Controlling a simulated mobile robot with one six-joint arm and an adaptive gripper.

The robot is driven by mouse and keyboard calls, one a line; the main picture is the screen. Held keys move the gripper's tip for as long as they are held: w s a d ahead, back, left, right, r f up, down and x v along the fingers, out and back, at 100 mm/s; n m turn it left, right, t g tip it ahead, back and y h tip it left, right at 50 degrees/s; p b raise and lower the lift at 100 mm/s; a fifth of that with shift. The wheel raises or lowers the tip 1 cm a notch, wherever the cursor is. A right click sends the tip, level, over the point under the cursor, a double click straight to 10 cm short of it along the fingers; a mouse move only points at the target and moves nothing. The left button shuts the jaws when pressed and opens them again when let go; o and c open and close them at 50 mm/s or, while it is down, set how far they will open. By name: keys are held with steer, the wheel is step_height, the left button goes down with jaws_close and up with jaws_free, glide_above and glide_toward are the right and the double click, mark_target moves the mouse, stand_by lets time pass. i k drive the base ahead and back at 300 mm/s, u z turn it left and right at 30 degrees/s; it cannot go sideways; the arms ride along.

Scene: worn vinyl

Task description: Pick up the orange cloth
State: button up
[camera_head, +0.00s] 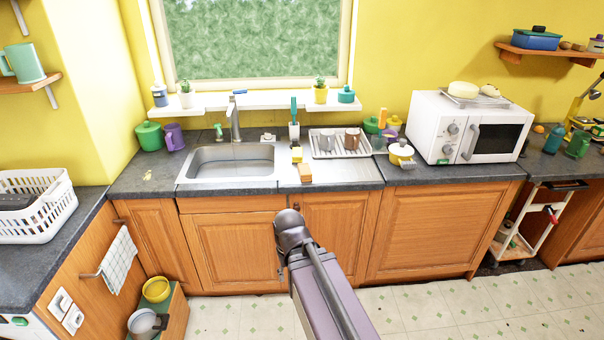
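A small orange folded piece (305,173), which looks like the orange cloth, lies on the steel drainboard (340,176) right of the sink. A yellow block like a sponge (297,154) is just behind it. My arm reaches up from the bottom middle, and its dark rounded joint is in front of the cabinet doors, below the counter edge in the picture. I cannot make out my gripper's fingers. Nothing covers the orange piece.
The sink (232,162) with its faucet (234,120) is left of the drainboard. A dish rack (341,153) with cups stands behind right, then a yellow pot (401,153) and a microwave (468,128). A white checked towel (119,259) hangs at left. The drainboard's right front is clear.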

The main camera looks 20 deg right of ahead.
mark_target(305, 172)
steer(key=z, duration=0.05)
steer(key=i, duration=1)
steer(key=u, duration=0.05)
